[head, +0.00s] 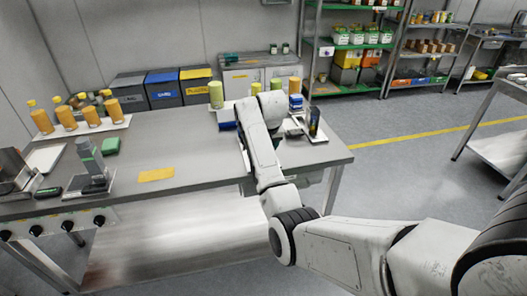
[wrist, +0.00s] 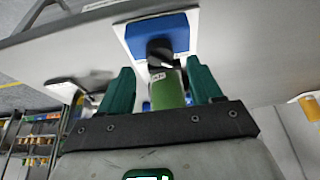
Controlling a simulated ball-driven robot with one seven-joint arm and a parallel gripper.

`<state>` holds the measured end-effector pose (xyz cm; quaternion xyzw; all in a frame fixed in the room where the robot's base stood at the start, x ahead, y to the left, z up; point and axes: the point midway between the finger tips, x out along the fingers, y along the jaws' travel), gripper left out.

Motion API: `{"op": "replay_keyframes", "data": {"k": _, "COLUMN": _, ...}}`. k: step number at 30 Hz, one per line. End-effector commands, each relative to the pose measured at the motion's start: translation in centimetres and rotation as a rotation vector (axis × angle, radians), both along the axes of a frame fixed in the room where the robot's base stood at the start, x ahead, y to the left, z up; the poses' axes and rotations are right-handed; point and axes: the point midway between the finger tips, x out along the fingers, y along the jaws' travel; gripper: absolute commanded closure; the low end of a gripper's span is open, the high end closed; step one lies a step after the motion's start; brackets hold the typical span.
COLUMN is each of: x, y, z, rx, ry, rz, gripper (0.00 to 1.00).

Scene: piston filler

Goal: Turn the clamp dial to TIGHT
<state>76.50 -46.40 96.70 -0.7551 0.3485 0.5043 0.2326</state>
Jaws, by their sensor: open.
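Several black dials (head: 67,225) sit on the front panel under the left part of the table. Their labels are too small to read, so I cannot tell which is the clamp dial or where it points. My gripper (wrist: 162,72) is open in the wrist view, its two green fingers on either side of a green cylinder (wrist: 167,92) with a dark top. I cannot tell whether they touch it. A blue block (wrist: 160,36) shows just beyond the cylinder. In the head view my arm hides the gripper, over the table's back right, far from the dials.
The table (head: 195,150) has a clear middle, with a yellow card (head: 156,174) lying on it. Orange bottles (head: 92,116) stand on a tray at the back left. A dark device (head: 94,165) stands near the left front.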

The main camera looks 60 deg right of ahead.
Motion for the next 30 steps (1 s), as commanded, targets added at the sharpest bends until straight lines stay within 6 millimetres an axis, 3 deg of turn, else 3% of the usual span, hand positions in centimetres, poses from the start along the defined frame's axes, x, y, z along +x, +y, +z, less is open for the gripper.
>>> {"op": "replay_keyframes", "data": {"k": 12, "x": 0.8, "y": -0.9, "z": -3.1, "rx": 0.001, "ry": 0.002, "rz": 0.001, "gripper": 0.36}}
{"op": "replay_keyframes", "data": {"k": 27, "x": 1.0, "y": -1.1, "z": -3.8, "rx": 0.001, "ry": 0.001, "rz": 0.001, "gripper": 0.36}}
{"op": "replay_keyframes", "data": {"k": 30, "x": 1.0, "y": -1.1, "z": -3.8, "rx": 0.001, "ry": 0.001, "rz": 0.001, "gripper": 0.45}}
